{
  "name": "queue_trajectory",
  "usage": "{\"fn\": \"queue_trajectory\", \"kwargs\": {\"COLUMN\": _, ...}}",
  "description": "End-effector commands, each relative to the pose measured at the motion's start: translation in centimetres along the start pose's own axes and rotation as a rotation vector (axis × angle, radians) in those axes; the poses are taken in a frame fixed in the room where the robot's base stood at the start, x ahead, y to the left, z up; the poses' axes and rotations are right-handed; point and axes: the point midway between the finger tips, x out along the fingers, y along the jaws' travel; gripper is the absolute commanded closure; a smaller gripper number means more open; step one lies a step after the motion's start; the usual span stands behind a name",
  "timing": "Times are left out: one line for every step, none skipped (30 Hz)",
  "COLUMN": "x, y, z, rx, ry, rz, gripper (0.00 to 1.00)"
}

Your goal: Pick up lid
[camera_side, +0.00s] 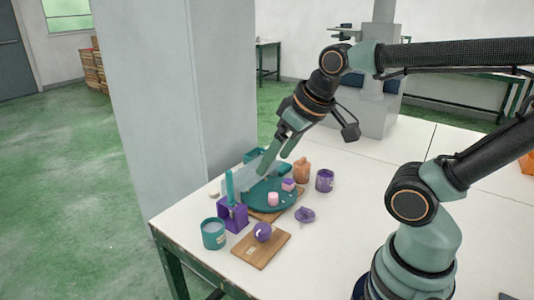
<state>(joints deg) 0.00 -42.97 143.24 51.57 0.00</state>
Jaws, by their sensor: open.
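My gripper (278,156) is open and points down over the back of a round teal tray (258,200). One fingertip hangs close above the tray's far side; I cannot tell whether it touches. Nothing shows between the fingers. I cannot pick out a lid for sure. A small purple piece with a knob-like top (305,214) lies on the table right of the tray and may be the lid. On the tray stand a pink piece (273,199) and a purple and pink piece (288,185).
A purple box (233,217), a teal cup (214,234) and a wooden board (262,249) with a purple ball (263,232) stand in front. An orange bottle (302,170) and purple cup (324,181) stand right. A grey pillar (165,110) rises behind.

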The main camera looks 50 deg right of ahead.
Motion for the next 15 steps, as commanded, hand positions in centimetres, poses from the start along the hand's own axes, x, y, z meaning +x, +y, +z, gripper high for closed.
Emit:
{"fn": "queue_trajectory", "kwargs": {"x": 0.0, "y": 0.0, "z": 0.0, "rx": 0.0, "ry": 0.0, "rz": 0.0, "gripper": 0.22}}
{"fn": "queue_trajectory", "kwargs": {"x": 0.0, "y": 0.0, "z": 0.0, "rx": 0.0, "ry": 0.0, "rz": 0.0, "gripper": 0.22}}
{"fn": "queue_trajectory", "kwargs": {"x": 0.0, "y": 0.0, "z": 0.0, "rx": 0.0, "ry": 0.0, "rz": 0.0, "gripper": 0.22}}
{"fn": "queue_trajectory", "kwargs": {"x": 0.0, "y": 0.0, "z": 0.0, "rx": 0.0, "ry": 0.0, "rz": 0.0, "gripper": 0.22}}
{"fn": "queue_trajectory", "kwargs": {"x": 0.0, "y": 0.0, "z": 0.0, "rx": 0.0, "ry": 0.0, "rz": 0.0, "gripper": 0.22}}
{"fn": "queue_trajectory", "kwargs": {"x": 0.0, "y": 0.0, "z": 0.0, "rx": 0.0, "ry": 0.0, "rz": 0.0, "gripper": 0.22}}
{"fn": "queue_trajectory", "kwargs": {"x": 0.0, "y": 0.0, "z": 0.0, "rx": 0.0, "ry": 0.0, "rz": 0.0, "gripper": 0.22}}
{"fn": "queue_trajectory", "kwargs": {"x": 0.0, "y": 0.0, "z": 0.0, "rx": 0.0, "ry": 0.0, "rz": 0.0, "gripper": 0.22}}
{"fn": "queue_trajectory", "kwargs": {"x": 0.0, "y": 0.1, "z": 0.0, "rx": 0.005, "ry": -0.002, "rz": 0.001, "gripper": 0.22}}
{"fn": "queue_trajectory", "kwargs": {"x": 0.1, "y": 0.1, "z": 0.0, "rx": 0.014, "ry": -0.005, "rz": 0.002, "gripper": 0.22}}
{"fn": "queue_trajectory", "kwargs": {"x": 0.2, "y": 0.3, "z": -0.1, "rx": 0.029, "ry": -0.01, "rz": 0.005, "gripper": 0.22}}
{"fn": "queue_trajectory", "kwargs": {"x": 0.4, "y": 0.6, "z": -0.1, "rx": 0.06, "ry": -0.022, "rz": 0.011, "gripper": 0.22}}
{"fn": "queue_trajectory", "kwargs": {"x": 0.6, "y": 1.0, "z": -0.1, "rx": 0.093, "ry": -0.033, "rz": 0.016, "gripper": 0.22}}
{"fn": "queue_trajectory", "kwargs": {"x": 0.9, "y": 1.4, "z": -0.1, "rx": 0.136, "ry": -0.048, "rz": 0.024, "gripper": 0.22}}
{"fn": "queue_trajectory", "kwargs": {"x": 1.4, "y": 2.1, "z": -0.2, "rx": 0.203, "ry": -0.07, "rz": 0.037, "gripper": 0.22}}
